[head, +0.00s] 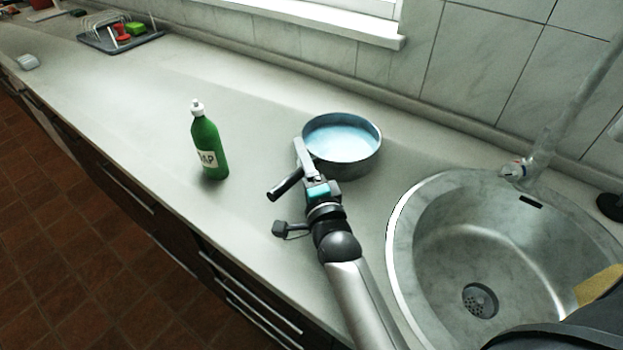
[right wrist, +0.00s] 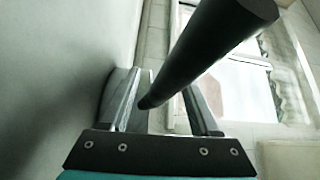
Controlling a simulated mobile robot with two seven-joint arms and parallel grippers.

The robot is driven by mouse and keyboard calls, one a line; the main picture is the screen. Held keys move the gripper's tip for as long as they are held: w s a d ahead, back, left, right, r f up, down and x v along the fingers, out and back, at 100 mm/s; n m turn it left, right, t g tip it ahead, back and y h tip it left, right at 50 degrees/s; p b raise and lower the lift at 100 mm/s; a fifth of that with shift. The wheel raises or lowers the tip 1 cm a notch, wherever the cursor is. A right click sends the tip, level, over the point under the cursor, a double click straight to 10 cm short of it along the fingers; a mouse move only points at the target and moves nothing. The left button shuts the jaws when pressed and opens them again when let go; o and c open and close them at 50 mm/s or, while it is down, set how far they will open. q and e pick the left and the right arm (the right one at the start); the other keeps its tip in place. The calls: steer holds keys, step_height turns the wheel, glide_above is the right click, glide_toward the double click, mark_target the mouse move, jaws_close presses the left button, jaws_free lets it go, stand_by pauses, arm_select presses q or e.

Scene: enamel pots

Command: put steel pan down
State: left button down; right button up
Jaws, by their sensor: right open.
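The steel pan (head: 350,170) stands upright on the counter, left of the sink, with a pale blue, liquid-looking inside. Its black handle (head: 285,185) points to the lower left. My right gripper (head: 302,155) is at the handle, beside the pan's near left wall. In the right wrist view the dark handle (right wrist: 215,45) runs between the two fingers, which stand apart with gaps beside it. Part of the handle is hidden behind the gripper in the head view. My left gripper is not in view.
A green soap bottle (head: 208,145) stands left of the pan. The round steel sink (head: 450,260) and its faucet (head: 550,140) are to the right. A dish rack (head: 118,38) sits far left at the back. The counter (head: 130,110) left of the bottle is clear.

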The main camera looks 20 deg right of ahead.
steer(key=s, duration=0.7)
steer(key=s+a+p, duration=0.1)
steer(key=s, duration=0.3)
steer(key=shift+a+f, duration=0.1)
steer(key=shift+f, duration=0.25)
